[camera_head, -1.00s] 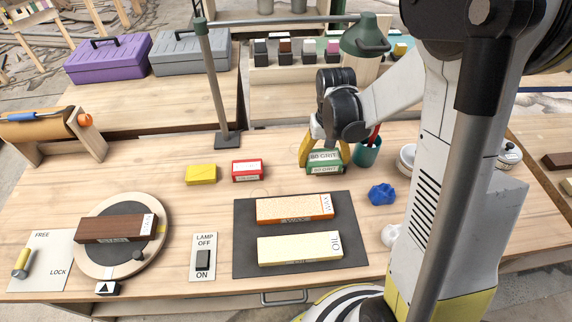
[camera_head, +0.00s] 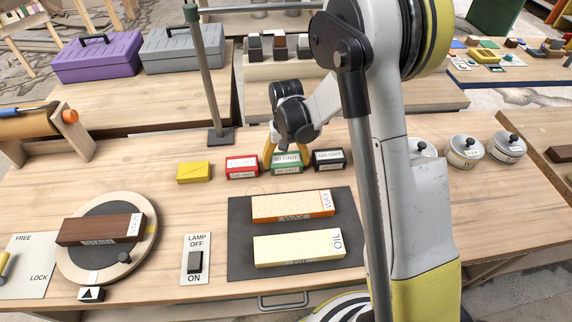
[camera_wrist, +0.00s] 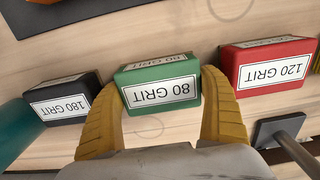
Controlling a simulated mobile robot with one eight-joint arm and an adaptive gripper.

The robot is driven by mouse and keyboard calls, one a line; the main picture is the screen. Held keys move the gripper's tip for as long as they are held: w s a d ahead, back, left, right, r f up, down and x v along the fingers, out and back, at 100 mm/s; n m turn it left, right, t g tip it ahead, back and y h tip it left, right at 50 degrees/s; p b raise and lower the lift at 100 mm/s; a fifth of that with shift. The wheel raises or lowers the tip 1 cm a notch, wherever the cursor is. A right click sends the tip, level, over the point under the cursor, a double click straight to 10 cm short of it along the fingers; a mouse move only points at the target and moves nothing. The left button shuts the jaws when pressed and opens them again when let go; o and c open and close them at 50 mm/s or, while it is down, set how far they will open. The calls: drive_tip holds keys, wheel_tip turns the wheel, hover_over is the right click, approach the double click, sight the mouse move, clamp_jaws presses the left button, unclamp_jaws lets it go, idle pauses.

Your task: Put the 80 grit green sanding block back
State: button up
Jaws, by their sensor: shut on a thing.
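The green sanding block (camera_head: 287,168) is labelled 80 GRIT and sits in a row on the workbench, between the red block (camera_head: 241,167) and the black block (camera_head: 328,160). In the wrist view the green block (camera_wrist: 160,85) is between the two yellow fingers of my gripper (camera_wrist: 165,105), which are shut on it. The red block (camera_wrist: 268,65), labelled 120 GRIT, and the black block (camera_wrist: 65,99), labelled 180 GRIT, stand apart on either side. From the head view the block appears at bench level; I cannot tell whether it touches the wood.
A yellow block (camera_head: 194,172) lies left of the red one. A dark mat (camera_head: 242,245) with the WAX and OIL stones lies in front. The lamp post (camera_head: 207,90) rises behind. Lidded pots (camera_head: 465,151) stand at the right. A teal object (camera_wrist: 14,130) shows at the wrist view's edge.

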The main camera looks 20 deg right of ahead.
sight(286, 159)
drive_tip(key=shift+s+r, duration=0.1)
drive_tip(key=shift+r, duration=0.05)
drive_tip(key=o, duration=1.2)
drive_tip(key=shift+f, duration=0.2)
drive_tip(key=shift+c, duration=0.2)
drive_tip(key=s+r+n+t+p, duration=0.15)
drive_tip(key=s+r, duration=0.25)
drive_tip(key=r, duration=0.8)
drive_tip(key=s+r+m+t+p, duration=0.1)
drive_tip(key=s+r+t+p, duration=0.2)
drive_tip(key=r, duration=0.9)
drive_tip(key=s+r+n+t, duration=0.1)
drive_tip(key=s+r, duration=0.3)
drive_tip(key=s, duration=0.9)
drive_tip(key=shift+s+n+t, duration=0.35)
drive_tip(key=shift+s+t, duration=0.05)
drive_tip(key=shift+t, duration=0.45)
